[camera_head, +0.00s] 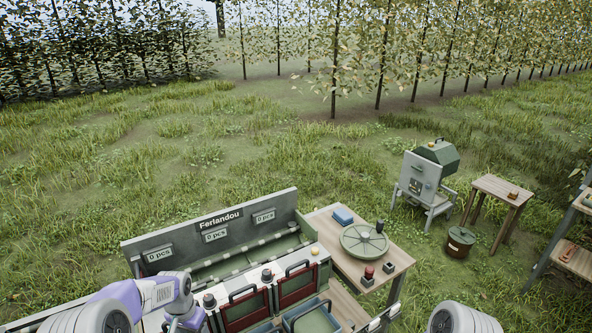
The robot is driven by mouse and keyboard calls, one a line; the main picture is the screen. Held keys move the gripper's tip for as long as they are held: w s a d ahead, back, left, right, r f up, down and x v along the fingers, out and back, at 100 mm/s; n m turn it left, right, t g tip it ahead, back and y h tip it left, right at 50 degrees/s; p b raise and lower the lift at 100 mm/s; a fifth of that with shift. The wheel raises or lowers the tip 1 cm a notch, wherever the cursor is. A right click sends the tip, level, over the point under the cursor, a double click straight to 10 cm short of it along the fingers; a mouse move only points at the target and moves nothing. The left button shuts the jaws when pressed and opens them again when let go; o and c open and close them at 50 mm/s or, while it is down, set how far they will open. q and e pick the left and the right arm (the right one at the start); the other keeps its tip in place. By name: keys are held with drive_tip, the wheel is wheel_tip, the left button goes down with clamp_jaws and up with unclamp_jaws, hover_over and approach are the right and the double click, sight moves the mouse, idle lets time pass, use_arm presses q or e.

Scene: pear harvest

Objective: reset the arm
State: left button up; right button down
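My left arm (160,292), white and purple, comes in at the bottom left and bends down in front of the grey station. Its gripper does not show; the arm runs out of the bottom edge. Of my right arm only a rounded white part (464,319) shows at the bottom right. My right gripper is not in view.
The grey station (155,238) has a "Ferlandou" sign (219,219), three "0 pcs" labels, dark red framed panels (297,284) and a blue-rimmed bin (312,318). To its right, a wooden table (395,262) holds a green round wheel (364,241). Grass lies open behind.

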use_arm(q)
drive_tip(key=d+f+h+b, duration=0.1)
drive_tip(key=d+f, duration=0.4)
drive_tip(key=f, duration=0.4)
drive_tip(key=s+d+f+n+h+b, duration=0.1)
drive_tip(key=s+d+f+n+b, duration=0.1)
drive_tip(key=s+d+f, duration=0.5)
drive_tip(key=s+d+f+n+h+b, duration=0.1)
drive_tip(key=s+d+f+n+b, duration=0.2)
drive_tip(key=s, duration=1)
drive_tip(key=d+f, duration=0.3)
drive_tip(key=f, duration=0.2)
drive_tip(key=shift+s+d+h, duration=0.25)
drive_tip(key=shift+d+h, duration=0.15)
use_arm(e)
wheel_tip(320, 180, down, 7)
drive_tip(key=w, duration=0.1)
drive_tip(key=shift+w, duration=0.2)
